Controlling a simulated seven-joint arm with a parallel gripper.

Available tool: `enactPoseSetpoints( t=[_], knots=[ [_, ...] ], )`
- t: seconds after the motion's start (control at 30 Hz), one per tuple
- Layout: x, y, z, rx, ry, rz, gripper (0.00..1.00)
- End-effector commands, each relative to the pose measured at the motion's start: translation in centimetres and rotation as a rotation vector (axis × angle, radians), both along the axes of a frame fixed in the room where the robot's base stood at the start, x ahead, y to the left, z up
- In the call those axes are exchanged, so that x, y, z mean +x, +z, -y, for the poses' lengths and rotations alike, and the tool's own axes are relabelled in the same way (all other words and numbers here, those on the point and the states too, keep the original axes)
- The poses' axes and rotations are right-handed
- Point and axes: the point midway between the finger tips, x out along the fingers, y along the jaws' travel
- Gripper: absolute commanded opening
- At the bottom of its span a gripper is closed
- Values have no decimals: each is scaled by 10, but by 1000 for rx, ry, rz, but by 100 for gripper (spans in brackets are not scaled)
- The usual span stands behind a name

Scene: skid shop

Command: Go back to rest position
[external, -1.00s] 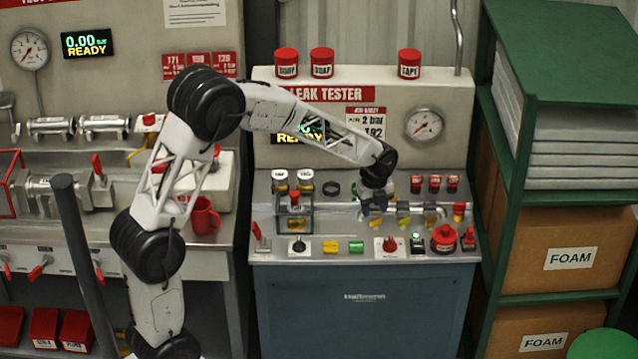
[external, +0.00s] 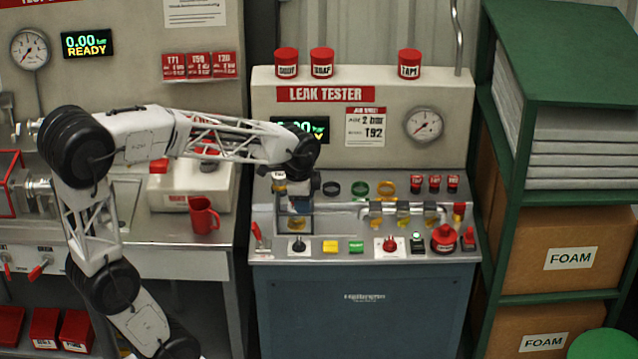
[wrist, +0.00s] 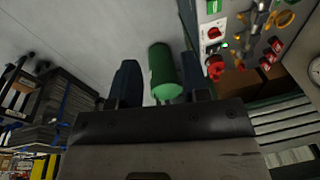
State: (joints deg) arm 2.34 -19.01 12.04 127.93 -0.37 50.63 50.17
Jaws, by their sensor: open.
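My gripper (external: 298,190) hangs over the left part of the leak tester's bench (external: 465,245), in front of the clear boxed fixture, and partly hides it. In the wrist view my gripper (wrist: 158,72) shows two dark fingers spread apart. A green cylinder (wrist: 163,75) appears between them in the picture, but it looks farther off, down by the grey floor. Nothing is seen held. My arm is folded across from the left, with its forearm nearly level in front of the tester's display.
The leak tester (external: 290,160) carries rings, red-capped jars and front buttons. A red mug (external: 203,215) stands on the left bench. A green shelf (external: 510,190) with foam boxes stands right. A green round thing (external: 600,345) is at the lower right. Air above the tester's right side is free.

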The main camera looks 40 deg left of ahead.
Motion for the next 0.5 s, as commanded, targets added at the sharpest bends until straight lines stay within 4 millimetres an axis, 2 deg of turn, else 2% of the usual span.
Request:
enactPoseSetpoints(
  t=[0.03, 0.23, 0.5],
  knots=[
    [-14, 5, -2, -8, 52, 7, 43],
    [-63, 14, -7, -46, 279, 28, 43],
    [-129, 16, -13, -103, 582, 51, 43]
  ],
)
